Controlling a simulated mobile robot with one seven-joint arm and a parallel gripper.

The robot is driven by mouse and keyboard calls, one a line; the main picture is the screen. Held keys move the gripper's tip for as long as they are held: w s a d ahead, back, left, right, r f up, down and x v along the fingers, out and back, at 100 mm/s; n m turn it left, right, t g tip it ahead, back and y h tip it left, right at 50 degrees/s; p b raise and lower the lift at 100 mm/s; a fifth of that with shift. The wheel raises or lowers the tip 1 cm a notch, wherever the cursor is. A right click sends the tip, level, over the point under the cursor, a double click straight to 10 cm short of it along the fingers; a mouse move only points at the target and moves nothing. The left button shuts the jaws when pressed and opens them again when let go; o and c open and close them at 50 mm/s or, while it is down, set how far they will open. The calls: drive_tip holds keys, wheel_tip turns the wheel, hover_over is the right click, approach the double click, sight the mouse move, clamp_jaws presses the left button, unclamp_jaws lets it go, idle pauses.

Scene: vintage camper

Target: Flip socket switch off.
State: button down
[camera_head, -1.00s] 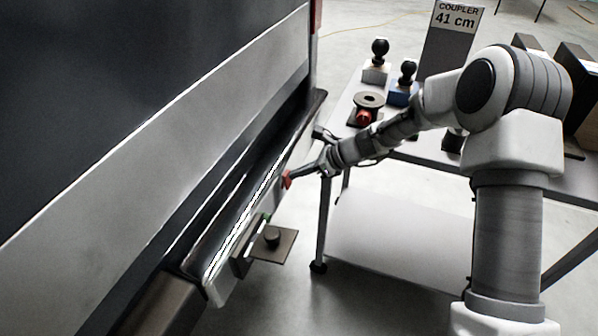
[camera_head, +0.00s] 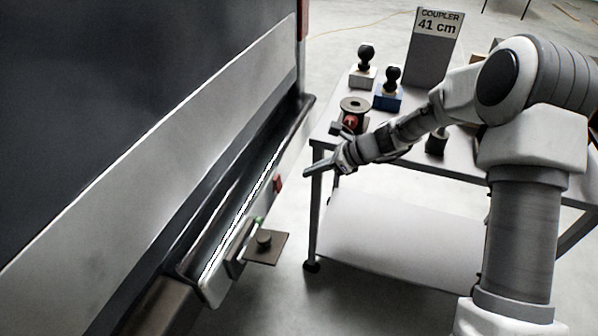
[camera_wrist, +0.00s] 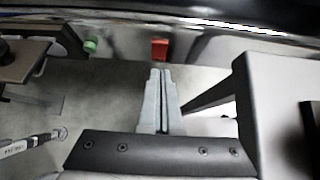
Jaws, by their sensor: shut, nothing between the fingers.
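A small red part (camera_head: 278,184), which looks like the socket switch, sits on the face of the pale bumper under the camper's side. It also shows in the wrist view (camera_wrist: 160,49), straight beyond my fingertips. It is too small to tell which way it is flipped. My gripper (camera_head: 306,172) is shut and empty, just right of the red part with a gap between them. In the wrist view its two fingers (camera_wrist: 161,72) lie together, pointing at the red part. A small green part (camera_head: 260,220) sits nearer along the bumper and shows in the wrist view (camera_wrist: 90,45).
A dark bracket plate with a round knob (camera_head: 264,240) juts from the bumper. The work table (camera_head: 320,147) stands right of the gripper, carrying ball mounts (camera_head: 366,60), a round-topped part (camera_head: 354,108) and a coupler sign (camera_head: 437,40). Open floor lies between bumper and table.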

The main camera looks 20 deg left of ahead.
drive_tip(key=v, duration=0.4)
drive_tip(key=p+v, duration=0.1)
drive_tip(key=v, duration=0.1)
drive_tip(key=shift+a+r, duration=0.35)
drive_tip(key=shift+a, duration=0.05)
drive_tip(key=s+d+r+n+t+h, duration=0.2)
drive_tip(key=s+d+r+n+h, duration=0.3)
drive_tip(key=s+d+r+n, duration=0.65)
drive_tip(key=s+d+r+n+t+h, duration=0.2)
drive_tip(key=s+d+r+n, duration=0.2)
drive_tip(key=s+d, duration=0.3)
drive_tip(key=s+d+r+n+t+h, duration=0.1)
drive_tip(key=s+d+r+n+h, duration=0.3)
drive_tip(key=s, duration=0.5)
wheel_tip(320, 180, up, 15)
drive_tip(key=y+p, duration=0.1)
drive_tip(key=p, duration=1.4)
drive_tip(key=shift+d+m+p, duration=0.2)
drive_tip(key=shift+m+p, duration=0.1)
drive_tip(key=shift+m, duration=0.05)
